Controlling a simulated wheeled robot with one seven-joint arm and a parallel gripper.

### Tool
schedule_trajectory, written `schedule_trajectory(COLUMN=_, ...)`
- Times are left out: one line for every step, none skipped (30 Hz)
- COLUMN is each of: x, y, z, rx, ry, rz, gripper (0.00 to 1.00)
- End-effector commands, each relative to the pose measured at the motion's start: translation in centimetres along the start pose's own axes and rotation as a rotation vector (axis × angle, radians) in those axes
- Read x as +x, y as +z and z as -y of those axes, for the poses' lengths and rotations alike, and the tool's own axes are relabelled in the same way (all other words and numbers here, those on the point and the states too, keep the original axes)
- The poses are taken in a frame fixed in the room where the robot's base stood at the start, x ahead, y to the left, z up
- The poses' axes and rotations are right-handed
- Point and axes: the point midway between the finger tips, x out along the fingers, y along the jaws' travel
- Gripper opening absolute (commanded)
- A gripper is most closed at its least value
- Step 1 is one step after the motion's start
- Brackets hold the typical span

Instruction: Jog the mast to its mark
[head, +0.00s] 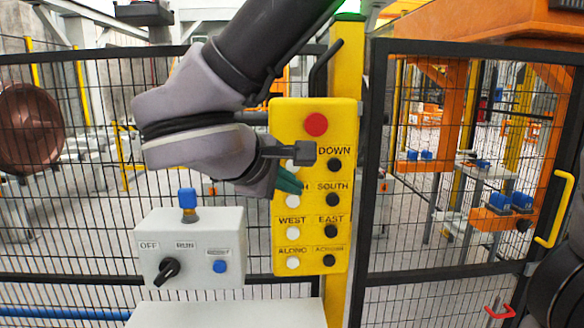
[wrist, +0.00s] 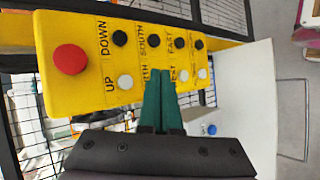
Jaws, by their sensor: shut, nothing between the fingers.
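A yellow push-button pendant (head: 312,260) has a red button (head: 316,125) on top and two columns below, white on the left and black on the right. My gripper (head: 290,184) is shut and empty, its green fingers at the left column by the NORTH label. The white button (head: 292,201) of that row shows just below them. In the wrist view the fingertips (wrist: 161,74) cover the NORTH button; the white UP button (wrist: 125,81) and black DOWN button (wrist: 120,38) are clear. I cannot tell whether the fingers touch the panel. I cannot make out the mast or its mark.
A grey control box (head: 190,240) with an OFF/RUN knob (head: 168,268) and blue parts stands left of the pendant. Black mesh fencing (head: 80,235) spans the back. Behind it are an orange frame (head: 448,100) and a brown wheel (head: 30,130). A yellow handle (head: 553,235) is at right.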

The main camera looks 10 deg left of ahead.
Motion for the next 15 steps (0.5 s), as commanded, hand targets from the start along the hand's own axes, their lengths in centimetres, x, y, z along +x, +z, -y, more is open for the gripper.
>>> schedule_trajectory(x=0.0, y=0.0, z=0.0, rx=0.0, ry=0.0, rz=0.0, gripper=0.0)
schedule_trajectory(x=0.1, y=0.0, z=0.0, rx=0.0, ry=-0.001, rz=0.0, gripper=0.0)
schedule_trajectory(x=0.1, y=-0.1, z=-0.1, rx=0.0, ry=-0.001, rz=0.001, gripper=0.0)
schedule_trajectory(x=0.2, y=-0.1, z=-0.1, rx=0.0, ry=-0.001, rz=0.001, gripper=0.0)
schedule_trajectory(x=0.3, y=-0.2, z=-0.2, rx=0.0, ry=-0.001, rz=0.001, gripper=0.0)
schedule_trajectory(x=0.5, y=-0.4, z=-0.3, rx=0.0, ry=-0.001, rz=0.0, gripper=0.0)
schedule_trajectory(x=0.7, y=-0.5, z=-0.5, rx=0.0, ry=-0.001, rz=0.001, gripper=0.0)
schedule_trajectory(x=0.9, y=-0.7, z=-0.7, rx=0.001, ry=-0.001, rz=0.001, gripper=0.0)
schedule_trajectory(x=1.3, y=-0.9, z=-0.9, rx=0.001, ry=-0.001, rz=0.002, gripper=0.0)
schedule_trajectory(x=1.5, y=-1.1, z=-1.1, rx=0.001, ry=0.0, rz=0.002, gripper=0.0)
schedule_trajectory(x=1.9, y=-1.3, z=-1.3, rx=0.001, ry=-0.001, rz=0.002, gripper=0.0)
schedule_trajectory(x=2.3, y=-1.6, z=-1.6, rx=0.002, ry=-0.001, rz=0.003, gripper=0.0)
schedule_trajectory(x=2.6, y=-1.8, z=-1.8, rx=0.001, ry=-0.001, rz=0.002, gripper=0.0)
schedule_trajectory(x=2.9, y=-2.0, z=-2.1, rx=0.002, ry=-0.001, rz=0.002, gripper=0.0)
schedule_trajectory(x=3.3, y=-2.3, z=-2.4, rx=0.002, ry=-0.001, rz=0.003, gripper=0.0)
